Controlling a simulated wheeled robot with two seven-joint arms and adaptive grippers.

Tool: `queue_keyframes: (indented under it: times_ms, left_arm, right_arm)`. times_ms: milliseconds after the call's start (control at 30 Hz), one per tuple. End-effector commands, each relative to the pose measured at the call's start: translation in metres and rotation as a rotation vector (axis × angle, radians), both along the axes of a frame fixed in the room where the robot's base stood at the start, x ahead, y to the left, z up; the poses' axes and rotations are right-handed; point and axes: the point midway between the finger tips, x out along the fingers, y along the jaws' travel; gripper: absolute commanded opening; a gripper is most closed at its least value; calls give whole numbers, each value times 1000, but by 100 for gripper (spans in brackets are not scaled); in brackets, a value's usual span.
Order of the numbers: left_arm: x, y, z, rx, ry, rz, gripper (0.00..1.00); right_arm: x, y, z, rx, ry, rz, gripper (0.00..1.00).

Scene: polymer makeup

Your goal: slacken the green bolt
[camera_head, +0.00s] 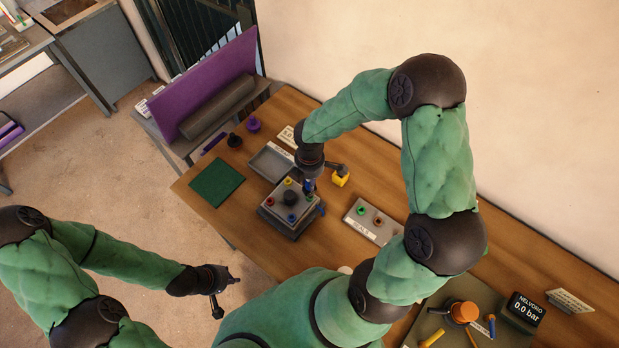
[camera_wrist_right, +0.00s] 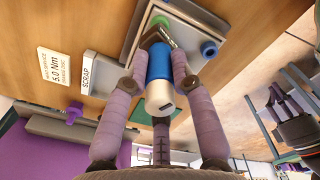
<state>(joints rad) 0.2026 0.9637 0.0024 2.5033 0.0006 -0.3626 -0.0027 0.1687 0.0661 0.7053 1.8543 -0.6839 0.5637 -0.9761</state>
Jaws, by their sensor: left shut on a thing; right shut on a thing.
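The dark block (camera_head: 267,212) with a pale top plate carries red, yellow and blue bolts around a dark centre knob (camera_head: 291,198). My right gripper (camera_head: 308,182) is over the far right corner of this plate. In the right wrist view it is shut on the blue handle (camera_wrist_right: 159,62) of a tool with a pale end. The tool's dark metal head (camera_wrist_right: 157,36) is at the green bolt (camera_wrist_right: 160,21), partly covering it; I cannot tell if it is seated. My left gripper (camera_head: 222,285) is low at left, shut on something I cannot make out.
A green mat (camera_head: 216,182) and a grey tray (camera_head: 272,159) lie left of and behind the block. A yellow object (camera_head: 341,180) stands to its right, beyond a pale seals board (camera_head: 360,229). A purple panel (camera_head: 215,80) stands at back left. Bare table lies near the left edge.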

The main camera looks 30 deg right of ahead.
Motion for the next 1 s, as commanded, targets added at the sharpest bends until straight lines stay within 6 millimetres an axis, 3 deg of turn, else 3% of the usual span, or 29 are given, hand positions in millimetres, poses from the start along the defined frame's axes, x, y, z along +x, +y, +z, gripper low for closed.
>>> queue_keyframes:
  times_ms: [1000]
  left_arm:
    - [0,0,13,0,0,0,0]
  right_arm:
    - [0,0,0,0,-2,168,0]
